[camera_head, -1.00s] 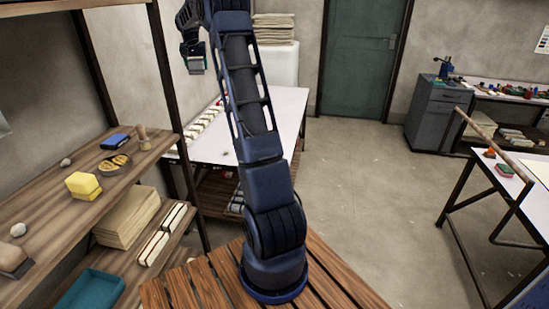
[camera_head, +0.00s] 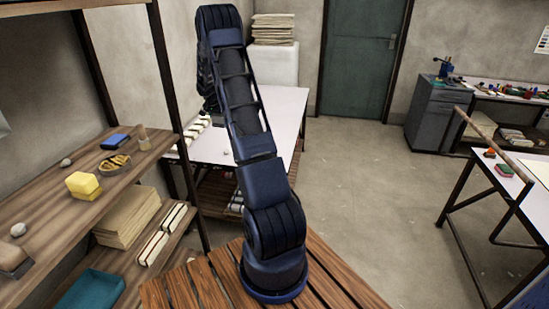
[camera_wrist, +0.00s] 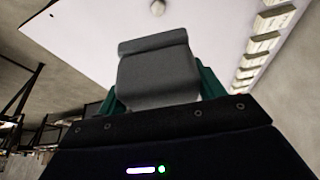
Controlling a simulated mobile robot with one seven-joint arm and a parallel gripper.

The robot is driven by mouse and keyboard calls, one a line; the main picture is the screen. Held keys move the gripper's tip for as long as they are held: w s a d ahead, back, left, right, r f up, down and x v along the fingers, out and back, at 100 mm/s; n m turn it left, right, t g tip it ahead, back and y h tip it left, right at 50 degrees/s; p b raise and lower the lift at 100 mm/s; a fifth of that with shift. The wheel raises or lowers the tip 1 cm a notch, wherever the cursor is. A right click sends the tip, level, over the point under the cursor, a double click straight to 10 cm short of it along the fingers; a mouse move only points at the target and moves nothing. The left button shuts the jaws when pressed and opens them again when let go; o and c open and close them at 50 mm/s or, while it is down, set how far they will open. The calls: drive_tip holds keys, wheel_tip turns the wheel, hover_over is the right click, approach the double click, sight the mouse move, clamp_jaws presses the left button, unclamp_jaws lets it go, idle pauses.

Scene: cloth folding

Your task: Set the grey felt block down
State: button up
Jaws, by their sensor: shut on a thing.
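The grey felt block (camera_wrist: 158,72) is in the wrist view, between the green fingers of my gripper (camera_wrist: 160,88). My gripper is shut on it. Beyond the block in that view lies the white table top (camera_wrist: 100,25); I cannot tell the gap between them.
A row of pale blocks (camera_wrist: 262,45) lines one table edge. A small round pale thing (camera_wrist: 157,8) lies on the table. Wooden shelves (camera_head: 60,215) with a yellow block (camera_head: 83,185) stand at left. A stack of folded cloth (camera_head: 273,29) is behind the table. Much of the table top is clear.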

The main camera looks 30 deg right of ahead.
drive_tip(key=s+d+f+m+g, duration=0.1)
drive_tip(key=s+d+m+g, duration=0.1)
drive_tip(key=s+d+m, duration=0.55)
drive_tip(key=s+d+m+g, duration=0.2)
drive_tip(key=d+m, duration=0.2)
drive_tip(key=d, duration=0.6)
drive_tip(key=s+d+f+m+g, duration=0.1)
drive_tip(key=s+d+m+g, duration=0.1)
drive_tip(key=s+d+m, duration=0.45)
drive_tip(key=shift+n, duration=0.7)
drive_tip(key=f, duration=0.6)
drive_tip(key=w+d+f, duration=0.1)
drive_tip(key=f, duration=1.2)
drive_tip(key=shift+w+d, duration=0.25)
drive_tip(key=shift+w, duration=0.05)
drive_tip(key=o, duration=1)
